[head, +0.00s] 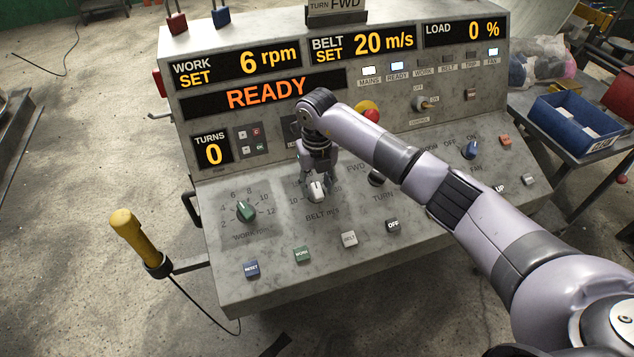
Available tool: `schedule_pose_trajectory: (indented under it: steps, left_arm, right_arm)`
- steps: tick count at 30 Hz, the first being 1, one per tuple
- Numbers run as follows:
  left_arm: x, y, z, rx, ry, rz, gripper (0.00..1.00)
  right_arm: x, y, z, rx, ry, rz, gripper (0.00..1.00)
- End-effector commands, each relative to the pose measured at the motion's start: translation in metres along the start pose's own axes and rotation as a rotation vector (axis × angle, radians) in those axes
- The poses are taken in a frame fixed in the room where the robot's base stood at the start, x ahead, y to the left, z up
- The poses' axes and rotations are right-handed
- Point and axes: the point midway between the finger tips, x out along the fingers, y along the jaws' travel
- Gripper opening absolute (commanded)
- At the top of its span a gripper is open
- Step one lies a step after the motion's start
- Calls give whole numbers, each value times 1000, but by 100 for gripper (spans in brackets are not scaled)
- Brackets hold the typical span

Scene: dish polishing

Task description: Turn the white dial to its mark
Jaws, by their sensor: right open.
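The white dial (317,191) is on the sloped lower panel of the grey console, above the "BELT m/s" label. Its scale is partly hidden by my gripper, so I cannot tell exactly which mark it points at. The display above reads BELT SET 20 m/s (364,46). My right gripper (316,178) points down from above, right at the dial, with its fingers open. I cannot tell whether they touch the dial. My left gripper is not in view.
A green dial (246,211) is left of the white one. Square buttons, including a green one (302,254), line the panel's front. A red emergency button (369,113) is behind my arm. A yellow-handled tool (131,236) stands at the left. A blue bin (575,124) is at right.

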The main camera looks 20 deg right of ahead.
Motion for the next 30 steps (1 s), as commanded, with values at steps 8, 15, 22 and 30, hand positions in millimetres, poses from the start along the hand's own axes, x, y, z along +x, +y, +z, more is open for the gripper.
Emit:
schedule_pose_trajectory:
  steps: [8, 15, 22, 30]
  left_arm:
    - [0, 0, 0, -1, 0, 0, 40]
    - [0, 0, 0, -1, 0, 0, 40]
    - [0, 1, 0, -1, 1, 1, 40]
    - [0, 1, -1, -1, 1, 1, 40]
  right_arm:
    - [3, 0, 0, -1, -1, 1, 41]
    - [3, 0, 0, 0, -1, 1, 28]
    - [3, 0, 0, 0, -1, 1, 13]
    - [3, 0, 0, 0, -1, 1, 0]
